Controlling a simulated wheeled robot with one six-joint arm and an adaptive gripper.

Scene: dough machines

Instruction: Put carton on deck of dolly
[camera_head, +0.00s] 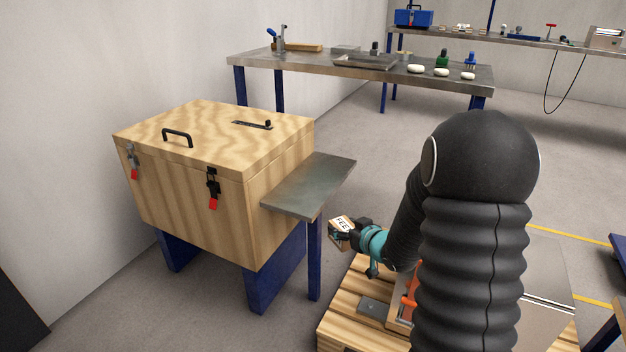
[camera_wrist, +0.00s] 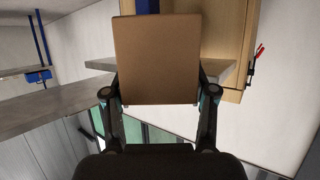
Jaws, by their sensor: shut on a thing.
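My gripper (camera_head: 356,236) is shut on a small brown carton (camera_head: 341,224) with dark lettering on its side. The carton is held in the air beside the steel side shelf (camera_head: 310,186) of the wooden chest, with the pallet nearby below. In the wrist view the carton (camera_wrist: 157,60) shows a plain brown face between the two fingers (camera_wrist: 158,96). No dolly can be made out for certain; a dark blue piece (camera_head: 619,250) is cut off at the right edge. My arm hides part of the floor.
A plywood chest (camera_head: 215,170) on blue legs stands at left. A wooden pallet (camera_head: 340,322) bearing grey and orange items lies at the bottom, partly behind my arm. A long steel bench (camera_head: 320,66) with tools stands behind. Open floor (camera_head: 380,150) lies between.

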